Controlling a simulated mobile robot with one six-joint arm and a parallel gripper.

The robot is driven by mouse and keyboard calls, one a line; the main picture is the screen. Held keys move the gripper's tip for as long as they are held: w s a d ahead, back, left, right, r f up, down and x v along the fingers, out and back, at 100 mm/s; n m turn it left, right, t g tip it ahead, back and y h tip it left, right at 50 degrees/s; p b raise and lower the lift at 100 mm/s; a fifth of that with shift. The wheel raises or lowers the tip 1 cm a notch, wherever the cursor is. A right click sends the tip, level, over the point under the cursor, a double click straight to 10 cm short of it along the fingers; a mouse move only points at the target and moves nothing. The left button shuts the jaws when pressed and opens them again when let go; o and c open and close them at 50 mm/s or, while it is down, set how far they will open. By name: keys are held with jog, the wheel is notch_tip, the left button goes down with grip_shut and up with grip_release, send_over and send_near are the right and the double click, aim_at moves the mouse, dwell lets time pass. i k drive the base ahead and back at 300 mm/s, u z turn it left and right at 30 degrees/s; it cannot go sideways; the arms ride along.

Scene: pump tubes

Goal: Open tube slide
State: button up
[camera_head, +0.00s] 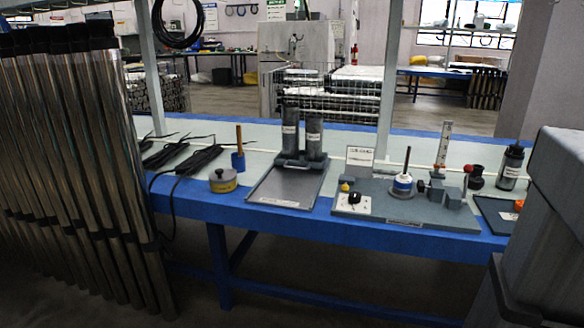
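My gripper is not in view. Several long shiny metal tubes (65,170) with black ends lean upright at the left, in front of the bench. On the bench, two dark grey upright cylinders (302,132) with white labels stand at the back of a flat grey tray (288,184). To their right is a grey base plate (425,212) with a white-labelled round part, a vertical scale, a red knob and a yellow knob. No part is clearly readable as the tube slide, and I cannot tell whether any slide is open or shut.
The blue-edged bench (330,228) runs across the middle. A large grey box-like form (550,220) blocks the right foreground. Dark floor is free in front.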

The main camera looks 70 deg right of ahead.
aim_at(301, 164)
jog(key=u, duration=0.25)
jog(key=k, duration=1.45)
jog(key=z, duration=0.55)
jog(key=i, duration=1)
jog(key=u, duration=0.05)
